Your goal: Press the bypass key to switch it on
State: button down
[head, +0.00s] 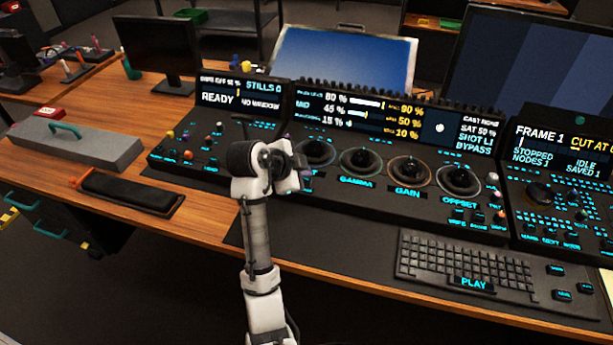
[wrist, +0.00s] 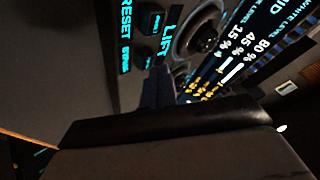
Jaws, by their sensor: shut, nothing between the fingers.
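The trackball panel (head: 340,180) is dark, with cyan legends and several balls in a row. Its right-hand display (head: 478,137) reads CAST NONE, SAT 50 %, SHOT L1 and BYPASS. I cannot pick out the bypass key for certain, because the small key legends are unreadable. My gripper (head: 300,178) is over the left part of the panel, by the leftmost ball. In the wrist view my gripper (wrist: 157,88) is shut and empty, its tips near the LIFT legend (wrist: 170,32). Small dark keys (wrist: 124,57) lie beside it, near a RESET legend. I cannot tell whether the tips touch the panel.
A keyboard (head: 465,262) lies in front of the panel at the right. A grey case with a green handle (head: 75,143) and a black pad (head: 130,192) lie on the wooden desk at the left. Monitors stand behind. My arm hides part of the panel's left side.

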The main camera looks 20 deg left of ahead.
jog(key=shift+r, duration=0.35)
notch_tip(320, 180, up, 5)
jog(key=p, duration=0.3)
jog(key=shift+p, duration=0.35)
dwell(0.6)
